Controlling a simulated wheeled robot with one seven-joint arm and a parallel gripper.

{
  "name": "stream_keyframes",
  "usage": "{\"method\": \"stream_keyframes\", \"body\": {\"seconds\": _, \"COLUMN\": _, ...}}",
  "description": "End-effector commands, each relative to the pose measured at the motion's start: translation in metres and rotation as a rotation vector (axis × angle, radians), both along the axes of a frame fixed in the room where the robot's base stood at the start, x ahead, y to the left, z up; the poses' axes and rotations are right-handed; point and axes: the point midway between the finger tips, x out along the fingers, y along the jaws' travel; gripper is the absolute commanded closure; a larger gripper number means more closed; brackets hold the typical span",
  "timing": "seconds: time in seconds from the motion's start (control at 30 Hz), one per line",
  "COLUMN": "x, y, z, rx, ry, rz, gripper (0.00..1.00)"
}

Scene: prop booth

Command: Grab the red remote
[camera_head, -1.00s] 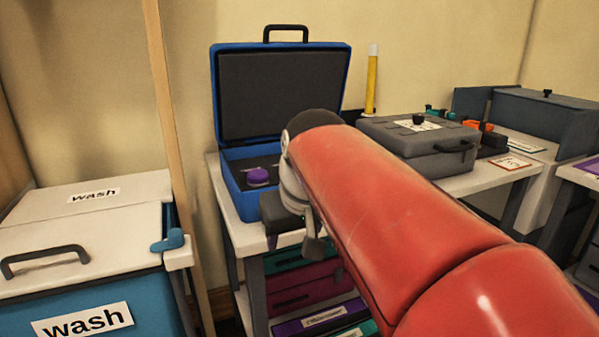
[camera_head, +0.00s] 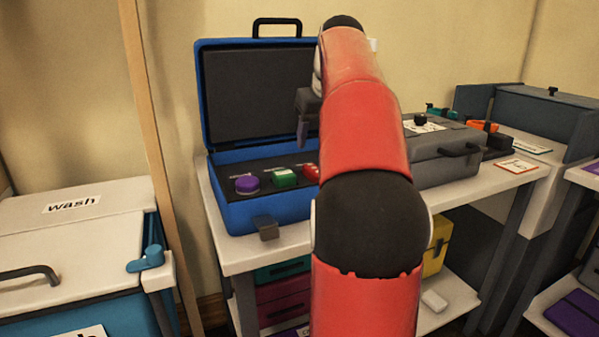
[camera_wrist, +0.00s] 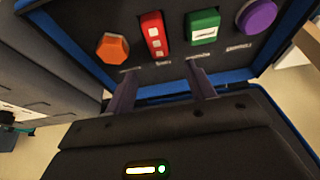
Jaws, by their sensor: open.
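The red remote (camera_wrist: 155,35), a red block with pale buttons, lies in the dark foam of the open blue case (camera_head: 263,213). In the head view the red remote (camera_head: 312,171) is partly hidden behind my arm. My gripper (camera_wrist: 161,69) is open and empty, its two fingers apart and pointing toward the row of items. In the wrist view the remote lies beyond the fingertips, roughly between them in the picture. In the head view my gripper (camera_head: 304,132) is above the remote, in front of the raised lid.
In the case, a green item (camera_wrist: 203,27) and a purple knob (camera_wrist: 257,16) flank the remote on one side, an orange hexagonal item (camera_wrist: 113,48) on the other. The raised lid (camera_head: 258,100) stands behind. A grey case (camera_head: 448,158) sits to the right.

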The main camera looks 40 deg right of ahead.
Motion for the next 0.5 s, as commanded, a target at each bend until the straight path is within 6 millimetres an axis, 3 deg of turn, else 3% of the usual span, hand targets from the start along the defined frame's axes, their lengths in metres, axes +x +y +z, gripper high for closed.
{"method": "stream_keyframes", "body": {"seconds": 0.5, "x": 0.017, "y": -0.006, "z": -0.063, "rx": 0.002, "ry": 0.002, "rz": -0.001, "gripper": 0.45}}
